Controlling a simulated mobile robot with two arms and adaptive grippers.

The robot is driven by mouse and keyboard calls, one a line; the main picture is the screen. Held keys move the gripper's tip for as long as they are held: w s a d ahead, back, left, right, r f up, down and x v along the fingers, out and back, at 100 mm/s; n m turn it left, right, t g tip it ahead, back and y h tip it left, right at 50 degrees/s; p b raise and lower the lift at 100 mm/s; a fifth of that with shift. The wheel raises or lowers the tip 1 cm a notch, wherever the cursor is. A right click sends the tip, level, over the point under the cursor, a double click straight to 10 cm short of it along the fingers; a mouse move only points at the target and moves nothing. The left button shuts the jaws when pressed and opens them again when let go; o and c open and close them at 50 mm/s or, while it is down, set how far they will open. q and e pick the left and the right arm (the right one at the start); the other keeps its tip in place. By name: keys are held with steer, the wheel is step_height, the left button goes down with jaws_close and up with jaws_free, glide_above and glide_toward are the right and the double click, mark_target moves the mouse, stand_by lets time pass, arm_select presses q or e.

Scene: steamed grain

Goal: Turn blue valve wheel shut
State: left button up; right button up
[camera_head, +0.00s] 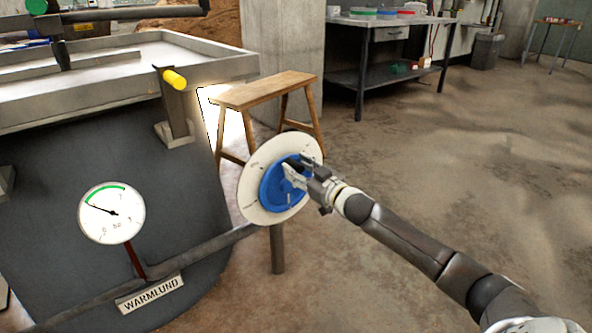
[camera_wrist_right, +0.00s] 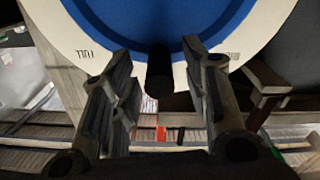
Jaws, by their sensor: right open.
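The blue valve wheel (camera_head: 270,190) sits in front of a round white dial plate (camera_head: 252,200) at the end of a pipe, right of the dark tank. My right gripper (camera_head: 294,171) is at the wheel's right side, its fingers overlapping the wheel in the head view. In the right wrist view the wheel (camera_wrist_right: 110,18) fills the top, with the white plate (camera_wrist_right: 262,28) around it. There the open fingers (camera_wrist_right: 158,90) stand apart, with a dark round peg (camera_wrist_right: 160,72) between them. Whether the fingers touch the wheel cannot be told. My left gripper is not in view.
A pressure gauge (camera_head: 111,213) and a "WARMLUND" label (camera_head: 150,292) are on the tank side (camera_head: 50,190). A yellow-ended handle (camera_head: 174,79) is above. A wooden stool (camera_head: 262,92) stands behind the wheel. A workbench (camera_head: 385,75) is farther back. The floor at right is clear.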

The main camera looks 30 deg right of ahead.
steer(key=shift+w, duration=0.75)
jaws_close()
